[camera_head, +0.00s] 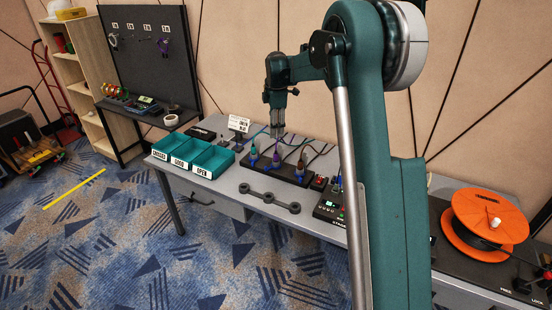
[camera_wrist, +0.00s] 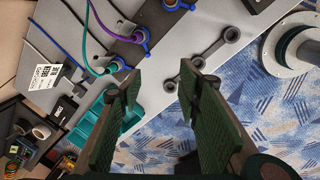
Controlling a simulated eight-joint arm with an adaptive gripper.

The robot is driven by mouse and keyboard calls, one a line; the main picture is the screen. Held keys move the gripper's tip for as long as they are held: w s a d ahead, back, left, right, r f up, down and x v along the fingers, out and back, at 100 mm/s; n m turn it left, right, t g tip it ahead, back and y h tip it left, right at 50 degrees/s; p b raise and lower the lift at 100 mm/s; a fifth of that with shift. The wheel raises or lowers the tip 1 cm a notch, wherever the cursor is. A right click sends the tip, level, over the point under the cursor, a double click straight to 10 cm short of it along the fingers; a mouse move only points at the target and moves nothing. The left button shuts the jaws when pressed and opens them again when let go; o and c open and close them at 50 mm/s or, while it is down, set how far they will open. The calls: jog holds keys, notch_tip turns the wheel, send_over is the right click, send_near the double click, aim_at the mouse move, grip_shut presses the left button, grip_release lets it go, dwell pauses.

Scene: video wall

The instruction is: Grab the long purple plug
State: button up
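The purple plug (camera_head: 276,157) stands upright on a dark strip on the table, the middle of three plugs in a row. A teal plug (camera_head: 253,152) stands to its left and a brownish plug (camera_head: 301,166) to its right. My gripper (camera_head: 278,132) is above the row, close over the purple plug in the head view; the exact gap is unclear. In the wrist view my gripper (camera_wrist: 162,88) is open, with nothing between its fingers. There a purple cable (camera_wrist: 108,36) runs to a plug with a blue collar (camera_wrist: 141,38), beyond the fingertips.
Teal bins (camera_head: 205,158) stand on the table to the left. A dark link-shaped bar (camera_head: 268,197) lies in front of the strip. A control box (camera_head: 328,208) is to its right, near my arm. Cables (camera_head: 316,148) loop behind the plugs. An orange reel (camera_head: 488,219) stands far right.

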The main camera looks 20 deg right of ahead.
aim_at(276, 154)
jog(key=w+d+f+n, duration=0.1)
jog(key=w+f, duration=0.2)
jog(key=f, duration=0.1)
jog(key=w+d+f+n+g+p, duration=0.1)
jog(key=w+f+n, duration=0.1)
jog(key=w+f, duration=0.2)
jog(key=w+d+f+n+p, duration=0.1)
jog(key=w+f, duration=0.2)
jog(key=f, duration=0.3)
jog(key=shift+w+d+f+n+g, duration=0.2)
jog(key=shift+d+n+g, duration=0.1)
jog(key=shift+d, duration=0.1)
jog(key=shift+f, duration=0.2)
jog(key=shift+f, duration=0.1)
jog(key=shift+f, duration=1.2)
jog(key=shift+f, duration=0.1)
jog(key=shift+f+b, duration=0.3)
jog(key=shift+f, duration=2.2)
jog(key=shift+c, duration=0.4)
jog(key=c, duration=0.9)
